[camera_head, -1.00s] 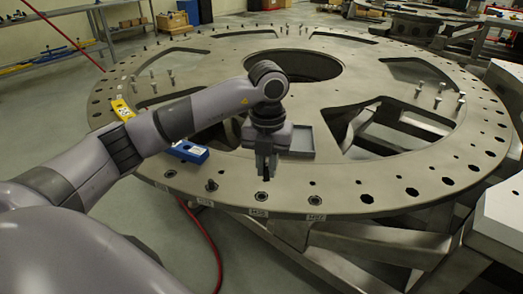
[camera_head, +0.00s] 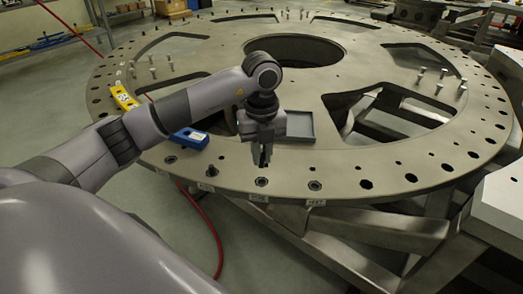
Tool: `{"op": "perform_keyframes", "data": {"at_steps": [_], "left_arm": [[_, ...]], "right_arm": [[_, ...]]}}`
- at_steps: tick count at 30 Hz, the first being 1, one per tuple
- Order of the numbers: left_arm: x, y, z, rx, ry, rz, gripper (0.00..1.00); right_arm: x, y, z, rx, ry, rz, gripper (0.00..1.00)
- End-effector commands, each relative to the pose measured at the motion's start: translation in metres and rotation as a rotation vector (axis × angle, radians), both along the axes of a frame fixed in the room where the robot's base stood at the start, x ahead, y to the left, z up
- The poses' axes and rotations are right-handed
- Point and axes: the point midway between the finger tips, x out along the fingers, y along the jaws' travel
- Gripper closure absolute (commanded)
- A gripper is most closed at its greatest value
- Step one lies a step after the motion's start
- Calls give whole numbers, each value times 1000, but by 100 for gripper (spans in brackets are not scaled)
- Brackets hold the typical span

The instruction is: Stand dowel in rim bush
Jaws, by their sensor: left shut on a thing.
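My left gripper (camera_head: 262,157) points down above the near rim of the large grey turret plate (camera_head: 370,167). It is shut on a thin dark piece, apparently the dowel, mostly hidden between the fingers. My right gripper is not in view.
A shallow grey tray (camera_head: 299,127) sits right behind the gripper. A blue block (camera_head: 189,138) and a yellow level-like tool (camera_head: 124,98) lie on the plate to the left. Several upright pins (camera_head: 438,88) stand at the right. The plate has large openings.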

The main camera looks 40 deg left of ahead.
Motion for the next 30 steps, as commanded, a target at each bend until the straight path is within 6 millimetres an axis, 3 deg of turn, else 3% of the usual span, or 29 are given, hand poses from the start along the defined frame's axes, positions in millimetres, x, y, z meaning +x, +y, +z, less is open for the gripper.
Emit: {"op": "perform_keyframes", "data": {"at_steps": [30], "left_arm": [[0, 0, -53, 0, 0, -1, 100]], "right_arm": [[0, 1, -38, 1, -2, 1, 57]]}}
